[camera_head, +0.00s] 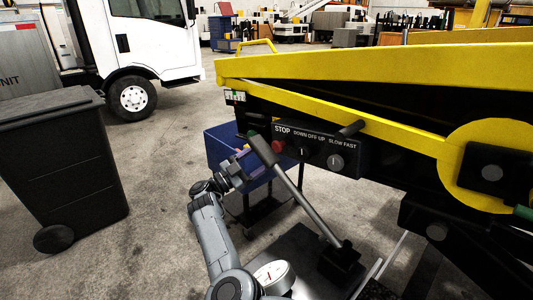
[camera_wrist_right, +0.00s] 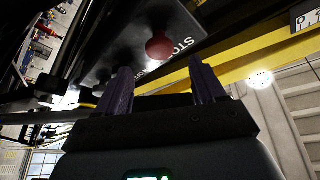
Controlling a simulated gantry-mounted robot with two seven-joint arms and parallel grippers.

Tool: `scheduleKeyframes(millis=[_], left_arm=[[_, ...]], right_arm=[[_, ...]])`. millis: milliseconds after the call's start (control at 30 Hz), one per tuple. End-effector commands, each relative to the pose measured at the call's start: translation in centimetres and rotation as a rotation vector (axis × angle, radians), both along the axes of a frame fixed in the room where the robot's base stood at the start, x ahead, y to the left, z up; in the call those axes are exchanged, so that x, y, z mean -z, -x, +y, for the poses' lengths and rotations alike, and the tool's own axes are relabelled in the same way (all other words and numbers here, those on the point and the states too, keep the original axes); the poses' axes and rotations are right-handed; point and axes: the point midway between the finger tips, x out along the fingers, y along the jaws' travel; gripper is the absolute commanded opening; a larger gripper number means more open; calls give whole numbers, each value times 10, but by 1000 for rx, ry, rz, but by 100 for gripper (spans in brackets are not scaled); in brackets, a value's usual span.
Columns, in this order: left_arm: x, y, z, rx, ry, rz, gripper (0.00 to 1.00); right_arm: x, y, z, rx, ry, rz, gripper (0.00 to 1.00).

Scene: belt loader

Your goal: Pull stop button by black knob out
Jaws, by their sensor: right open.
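The stop button (camera_head: 277,147) is a round red knob on a black control panel (camera_head: 318,150), below the word STOP. In the right wrist view the red knob (camera_wrist_right: 159,46) is just beyond the fingertips, roughly between them in the picture. I see no black knob on it. My right gripper (camera_head: 240,166) is in front of and left of the panel in the head view. In the right wrist view it (camera_wrist_right: 162,78) is open and empty, its two dark fingers apart. Contact with the button does not show. My left gripper is not in view.
A grey lever (camera_head: 305,202) with a dark grip slants up close beside the gripper and panel. Two dark selector knobs (camera_head: 335,161) are right of the button. A blue cart (camera_head: 222,140) stands behind the gripper. A black bin (camera_head: 65,165) and clear floor are left.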

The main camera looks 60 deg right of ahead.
Motion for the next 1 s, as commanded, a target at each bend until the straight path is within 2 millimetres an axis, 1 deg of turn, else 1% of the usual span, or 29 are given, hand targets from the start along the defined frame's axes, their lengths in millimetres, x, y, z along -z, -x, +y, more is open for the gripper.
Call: scheduleKeyframes(millis=[33,200,400,567,1000], left_arm=[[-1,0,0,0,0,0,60],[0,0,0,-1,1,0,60],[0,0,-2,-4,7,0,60],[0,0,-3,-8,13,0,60],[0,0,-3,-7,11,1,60]], right_arm=[[3,-5,8,-3,-2,2,69],[12,-14,29,-2,-2,2,69],[18,-21,44,-1,-1,1,69],[19,-22,47,1,0,0,69],[19,-22,47,0,0,1,69]])
